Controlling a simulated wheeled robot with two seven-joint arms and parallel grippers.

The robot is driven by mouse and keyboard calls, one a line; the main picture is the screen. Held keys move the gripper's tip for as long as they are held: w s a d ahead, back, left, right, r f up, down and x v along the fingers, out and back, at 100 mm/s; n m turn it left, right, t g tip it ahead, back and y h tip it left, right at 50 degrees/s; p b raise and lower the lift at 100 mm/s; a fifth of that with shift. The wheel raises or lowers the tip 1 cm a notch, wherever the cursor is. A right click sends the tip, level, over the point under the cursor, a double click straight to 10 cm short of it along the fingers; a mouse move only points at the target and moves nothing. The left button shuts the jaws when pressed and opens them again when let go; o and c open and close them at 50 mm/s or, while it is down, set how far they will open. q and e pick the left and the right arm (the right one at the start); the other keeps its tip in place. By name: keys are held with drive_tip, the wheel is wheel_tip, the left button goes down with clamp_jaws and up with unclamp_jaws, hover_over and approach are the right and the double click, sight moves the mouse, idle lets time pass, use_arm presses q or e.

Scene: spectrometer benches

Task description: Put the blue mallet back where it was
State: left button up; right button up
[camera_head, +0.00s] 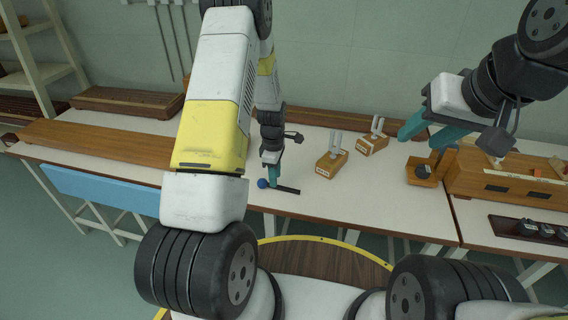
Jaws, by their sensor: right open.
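The blue mallet has a round blue head (262,183) and a thin black handle (289,190). It appears at the front part of the white bench, left of the middle, with its handle pointing right. My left gripper (276,178) points down over the mallet, with its teal fingertips at the handle just beside the head. The fingers overlap in this view, so I cannot tell whether they are closed on the handle or whether the mallet touches the bench. My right gripper (425,134) is open and empty, raised over the right part of the bench.
Two tuning forks on wooden boxes (331,164) (371,146) stand right of the mallet. A small wooden stand with a dark round part (421,175) is below my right gripper. A long wooden case (510,183) lies further right. The white bench front (350,205) is clear.

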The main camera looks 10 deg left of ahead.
use_arm(q)
drive_tip(key=s+d+r+m+t+h, duration=0.1)
drive_tip(key=s+r+m, duration=0.3)
drive_tip(key=r, duration=1)
drive_tip(key=s+d+r+m+t, duration=0.15)
drive_tip(key=s+r+m, duration=0.25)
drive_tip(key=r, duration=1)
drive_tip(key=s+r+m+t, duration=0.2)
drive_tip(key=s+r+m, duration=0.3)
drive_tip(key=s, duration=0.3)
drive_tip(key=s+d+r+m+t+h, duration=0.1)
drive_tip(key=s+r+m, duration=0.4)
drive_tip(key=s, duration=0.3)
drive_tip(key=shift+s+t, duration=0.2)
drive_tip(key=shift+t, duration=0.15)
